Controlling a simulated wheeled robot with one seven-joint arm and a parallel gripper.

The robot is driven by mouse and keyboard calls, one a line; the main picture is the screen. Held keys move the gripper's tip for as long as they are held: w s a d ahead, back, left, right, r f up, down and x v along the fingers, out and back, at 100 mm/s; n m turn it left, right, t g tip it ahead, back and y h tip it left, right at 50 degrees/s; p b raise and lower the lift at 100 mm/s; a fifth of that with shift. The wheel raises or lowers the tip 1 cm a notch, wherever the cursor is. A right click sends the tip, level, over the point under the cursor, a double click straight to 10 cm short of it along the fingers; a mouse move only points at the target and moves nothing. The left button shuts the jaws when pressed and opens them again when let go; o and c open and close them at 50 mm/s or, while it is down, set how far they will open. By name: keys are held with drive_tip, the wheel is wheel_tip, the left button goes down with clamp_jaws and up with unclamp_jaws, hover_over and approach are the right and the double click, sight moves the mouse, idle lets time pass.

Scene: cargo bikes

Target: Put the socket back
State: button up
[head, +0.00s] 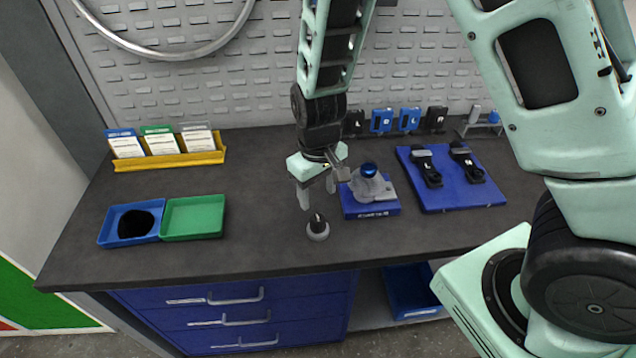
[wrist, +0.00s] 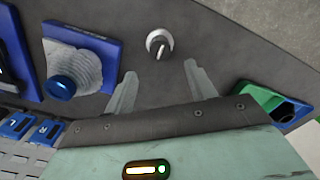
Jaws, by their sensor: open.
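No part is plainly marked as the socket. A short blue cylinder (head: 369,170), possibly the socket, stands on a crumpled grey cloth (head: 384,189) over a blue block (head: 371,209); the wrist view shows the cylinder (wrist: 61,87) at left. A small grey rack (head: 482,129) at the back right carries short cylindrical pieces, too small to identify. My gripper (head: 318,194) is open and empty, fingers pointing down above the bench, left of the cloth. A round grey piece with a dark pointed top (head: 317,228) stands on the bench near the fingers, apart from them.
Blue and green trays (head: 192,218) are at left; the blue one holds something black. A yellow card holder (head: 169,162) stands behind them. A blue mat (head: 455,195) with two black pedals is at right. Blue and black holders (head: 381,121) line the back.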

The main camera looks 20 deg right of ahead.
drive_tip(key=s+a+r+n, duration=0.2)
drive_tip(key=s+a+r, duration=0.1)
drive_tip(key=s+r, duration=0.4)
drive_tip(key=s+a+r+n, duration=0.2)
drive_tip(key=s+r, duration=0.6)
drive_tip(key=s, duration=0.5)
drive_tip(key=shift+a+r+n+y, duration=0.3)
drive_tip(key=shift+a+n, duration=0.1)
drive_tip(key=shift+a, duration=0.25)
wheel_tip(320, 180, down, 3)
drive_tip(key=b, duration=0.3)
drive_tip(key=shift+r, duration=0.1)
